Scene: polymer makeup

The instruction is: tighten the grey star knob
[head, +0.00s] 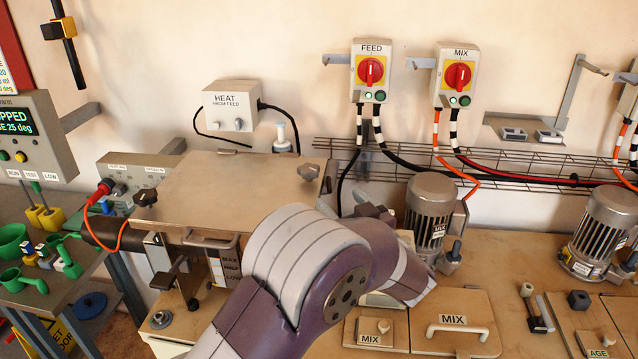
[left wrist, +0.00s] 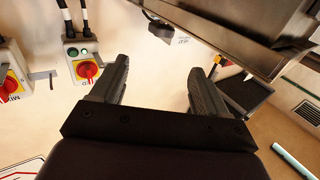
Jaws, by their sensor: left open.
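I cannot tell which is the task's grey star knob, or how tight either is. My left arm crosses the middle of the head view and largely hides its gripper. In the left wrist view my left gripper (left wrist: 160,68) has its fingers wide apart, with nothing between them but pale wall behind. My right gripper is not in view.
The FEED switch box (head: 371,72) and MIX switch box (head: 454,76) hang on the wall. A motor (head: 430,208) stands right of my left arm. A wire cable tray (head: 500,158) runs along the wall. The HEAT box (head: 231,106) is above the lid.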

